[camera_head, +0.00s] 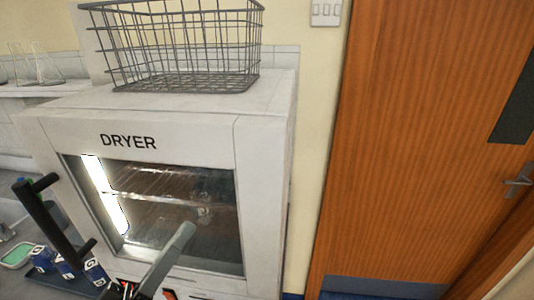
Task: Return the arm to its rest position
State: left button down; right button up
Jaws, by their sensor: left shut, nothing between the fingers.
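My left gripper (183,233) reaches up from the bottom edge, in front of the dryer's window. Its fingers show as one pale grey bar, shut and with nothing held. A dark part with red marks shows at its base, cut off by the frame edge. The white dryer (190,140) has a glass-fronted door that looks closed, with a bright strip and racks behind the glass. Its black bar handle (55,222) is at the left, apart from my gripper. My right gripper is not in view.
An empty-looking wire basket (185,50) stands on the dryer. Blue labelled items (62,264) and a green-filled tray (18,256) lie at the lower left. Glass flasks (45,68) stand on a shelf at the upper left. A wooden door (425,150) fills the right.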

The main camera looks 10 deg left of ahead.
pick_arm(q)
jog(key=s+d+r+m+t+y, duration=0.1)
jog(key=s+r+m+t, duration=0.2)
jog(key=r, duration=0.7)
jog(key=s+r+m+t, duration=0.2)
jog(key=s+r, duration=0.2)
jog(key=r, duration=0.7)
jog(key=a+r+y+p, duration=0.2)
jog(key=r+y+p, duration=0.1)
jog(key=r+p, duration=1.3)
jog(key=a+r+n+t+y+p, duration=0.1)
jog(key=r+y+p, duration=0.2)
jog(key=r+p, duration=1.2)
jog(key=shift+w+a+r+y+p, duration=0.35)
jog(key=shift+w+a+y+p, duration=0.05)
jog(key=shift+p, duration=0.15)
